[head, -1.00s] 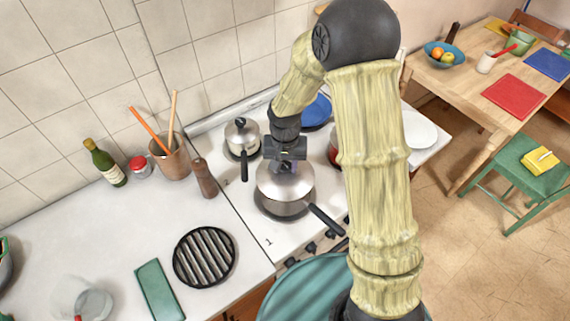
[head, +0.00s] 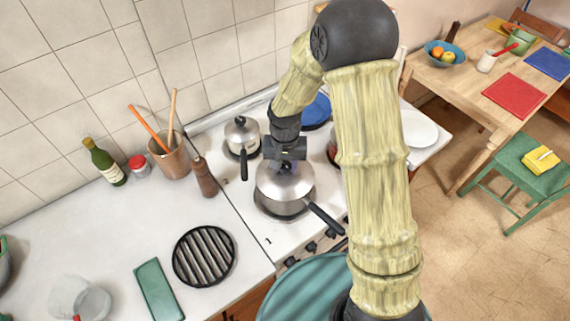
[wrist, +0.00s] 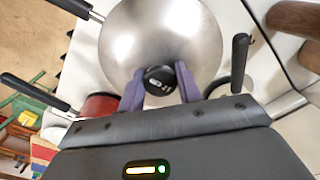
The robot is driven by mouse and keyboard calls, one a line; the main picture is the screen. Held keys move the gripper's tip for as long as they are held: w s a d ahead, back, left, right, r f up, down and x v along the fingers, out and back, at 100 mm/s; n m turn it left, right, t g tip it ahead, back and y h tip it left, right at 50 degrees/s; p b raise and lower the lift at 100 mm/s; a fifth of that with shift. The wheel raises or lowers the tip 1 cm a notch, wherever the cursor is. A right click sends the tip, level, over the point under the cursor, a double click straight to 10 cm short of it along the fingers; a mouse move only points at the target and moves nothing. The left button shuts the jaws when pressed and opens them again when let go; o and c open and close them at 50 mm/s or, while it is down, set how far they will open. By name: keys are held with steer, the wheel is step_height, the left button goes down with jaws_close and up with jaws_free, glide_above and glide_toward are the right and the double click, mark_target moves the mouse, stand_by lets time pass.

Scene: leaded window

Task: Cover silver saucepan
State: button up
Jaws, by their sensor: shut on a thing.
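The silver saucepan (head: 286,208) stands on the stove at its front left, its black handle pointing to the lower right. A domed silver lid (head: 284,186) sits over its mouth; in the wrist view the lid (wrist: 150,40) fills the upper middle. My gripper (head: 286,166) is above the pan. In the wrist view its two purple fingers (wrist: 159,88) are shut on the lid's black knob (wrist: 160,79). The lid hides the pan's inside. I cannot tell whether the lid's rim rests fully on the pan's edge.
A smaller lidded pot (head: 242,134) stands behind to the left on the stove. A red pot (wrist: 97,106) is on the other side, mostly behind my arm in the head view. A pepper mill (head: 204,177) and black grill trivet (head: 204,256) are on the counter at left.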

steer(key=shift+f, duration=0.2)
stand_by(0.4)
stand_by(0.3)
steer(key=o, duration=1.7)
steer(key=shift+o, duration=0.2)
steer(key=shift+r, duration=0.1)
steer(key=shift+r+p, duration=2.45)
steer(key=shift+r, duration=1)
